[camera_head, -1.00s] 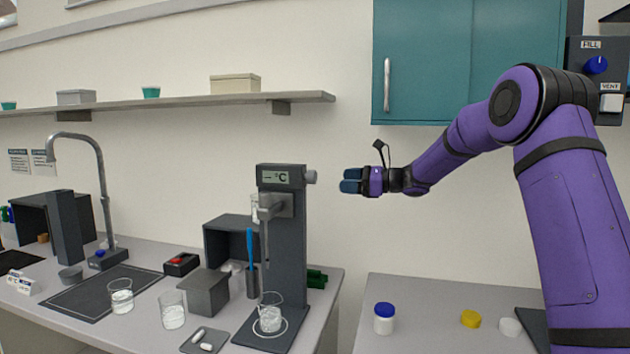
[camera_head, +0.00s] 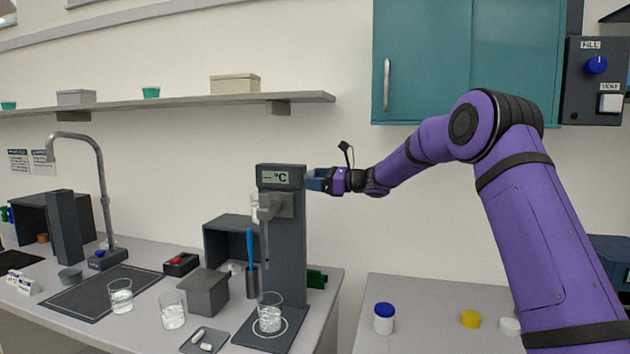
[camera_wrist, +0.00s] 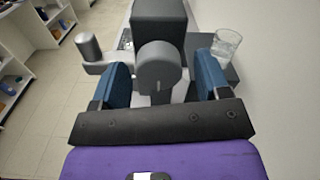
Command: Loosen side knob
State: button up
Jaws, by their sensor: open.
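The side knob is a grey round knob (camera_wrist: 159,68) on the right side of the dark rig column (camera_head: 283,240), near its display. In the wrist view it sits between the two blue fingers of my gripper (camera_wrist: 162,82), with a visible gap on each side. In the head view my gripper (camera_head: 314,180) is level with the display and reaches the column's side from the right, hiding the knob. My gripper is open and does not appear to touch the knob.
A glass beaker (camera_head: 270,312) stands on the rig's base. Another beaker (camera_head: 172,309) and a grey box (camera_head: 204,293) are to its left. A shelf (camera_head: 180,103) runs above. A blue-lidded jar (camera_head: 383,319) stands on the right bench.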

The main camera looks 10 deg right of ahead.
jog(key=shift+w+a, duration=0.1)
jog(key=shift+a, duration=0.05)
jog(key=shift+c, duration=0.4)
jog(key=c, duration=0.8)
jog(key=shift+c, duration=0.2)
